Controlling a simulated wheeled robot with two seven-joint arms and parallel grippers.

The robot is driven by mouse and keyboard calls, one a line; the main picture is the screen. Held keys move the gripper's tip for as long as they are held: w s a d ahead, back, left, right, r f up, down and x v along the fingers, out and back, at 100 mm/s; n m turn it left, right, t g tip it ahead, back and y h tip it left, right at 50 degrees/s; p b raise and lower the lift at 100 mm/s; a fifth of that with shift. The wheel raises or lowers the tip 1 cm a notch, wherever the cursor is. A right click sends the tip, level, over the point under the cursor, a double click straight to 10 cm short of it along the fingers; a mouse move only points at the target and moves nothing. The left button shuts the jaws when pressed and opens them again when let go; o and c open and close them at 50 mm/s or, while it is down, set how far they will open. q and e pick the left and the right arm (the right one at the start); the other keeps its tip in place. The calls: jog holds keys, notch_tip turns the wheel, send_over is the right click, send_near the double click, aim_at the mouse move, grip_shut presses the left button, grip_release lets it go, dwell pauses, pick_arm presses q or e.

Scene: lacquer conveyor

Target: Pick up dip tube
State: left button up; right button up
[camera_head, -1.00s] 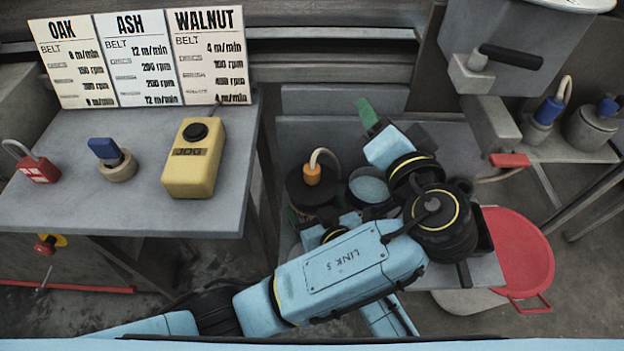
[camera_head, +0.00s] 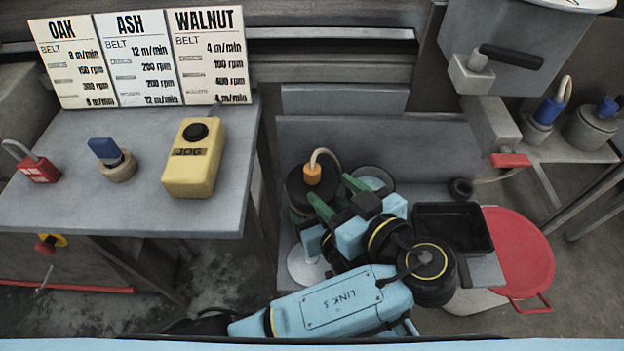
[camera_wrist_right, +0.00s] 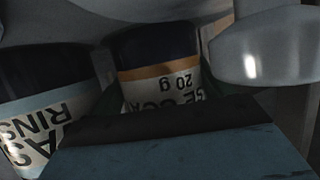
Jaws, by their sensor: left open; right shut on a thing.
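The dip tube (camera_head: 324,155), a pale curved tube with an orange collar, stands in the top of a dark round jar (camera_head: 307,187) on the grey bench. My left gripper (camera_head: 338,194) is open, its green fingers just right of the jar and apart from the orange collar. In the right wrist view, my right gripper (camera_wrist_right: 163,100) is shut around an orange-banded jar (camera_wrist_right: 160,72) marked "20 g", which looks like the same jar. My left arm covers most of my right arm in the head view.
An open round vessel (camera_head: 377,179) stands behind my left gripper. A black bin (camera_head: 453,229) is to the right, beside a red round lid-like thing (camera_head: 522,250). A blue-banded jar (camera_wrist_right: 40,105) is close beside my right gripper. The left table holds a yellow JOG box (camera_head: 194,160).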

aim_at(315, 172)
pick_arm(q)
jog(key=x, duration=0.8)
jog(key=shift+d+r, duration=0.1)
jog(key=shift+r, duration=0.15)
jog(key=c, duration=1.1)
jog(key=shift+r, duration=0.15)
jog(key=shift+r, duration=4.85)
